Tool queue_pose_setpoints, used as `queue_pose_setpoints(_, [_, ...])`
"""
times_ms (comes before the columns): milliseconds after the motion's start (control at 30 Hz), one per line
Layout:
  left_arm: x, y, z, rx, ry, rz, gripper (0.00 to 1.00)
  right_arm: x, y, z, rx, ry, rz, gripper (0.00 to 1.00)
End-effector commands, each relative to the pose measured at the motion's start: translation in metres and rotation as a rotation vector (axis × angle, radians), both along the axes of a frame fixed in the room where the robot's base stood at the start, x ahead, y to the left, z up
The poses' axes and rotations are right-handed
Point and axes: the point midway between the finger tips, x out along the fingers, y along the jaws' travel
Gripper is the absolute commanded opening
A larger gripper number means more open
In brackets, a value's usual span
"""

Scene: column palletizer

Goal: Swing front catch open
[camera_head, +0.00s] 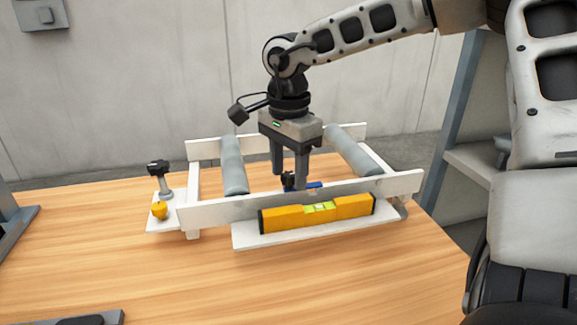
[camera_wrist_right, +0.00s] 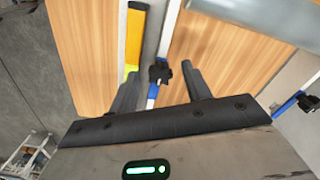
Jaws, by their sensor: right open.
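The front catch, a blue bar (camera_head: 313,186) with a black knob (camera_head: 288,179), sits just behind the front rail (camera_head: 240,206) of a white frame. In the right wrist view the blue bar (camera_wrist_right: 170,22) runs along the rail and the black knob (camera_wrist_right: 160,73) shows between my fingertips. My right gripper (camera_head: 290,181) is open and points down over the knob, one finger on each side. Contact with the knob cannot be told. The rail hides the catch's lower part in the head view. My left gripper is not in view.
Two grey rollers (camera_head: 233,165) (camera_head: 354,150) span the frame. A yellow level (camera_head: 290,214) lies along the front rail. A side plate at left carries a black-topped post (camera_head: 165,182) and a yellow knob (camera_head: 159,210). Another blue catch (camera_wrist_right: 290,103) shows in the wrist view.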

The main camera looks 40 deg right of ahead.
Motion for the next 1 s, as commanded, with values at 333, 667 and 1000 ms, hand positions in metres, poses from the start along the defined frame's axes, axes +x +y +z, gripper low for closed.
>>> queue_pose_setpoints(333, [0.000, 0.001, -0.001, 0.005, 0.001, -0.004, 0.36, 0.000, 0.000, 0.000, 0.001, 0.000, 0.000, 0.04])
queue_pose_setpoints(667, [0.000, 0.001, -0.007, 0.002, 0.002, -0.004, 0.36, 0.000, 0.000, -0.001, 0.001, -0.001, -0.048, 0.04])
queue_pose_setpoints(1000, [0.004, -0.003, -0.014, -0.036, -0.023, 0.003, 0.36, 0.001, 0.000, -0.002, 0.001, -0.004, -0.281, 0.04])
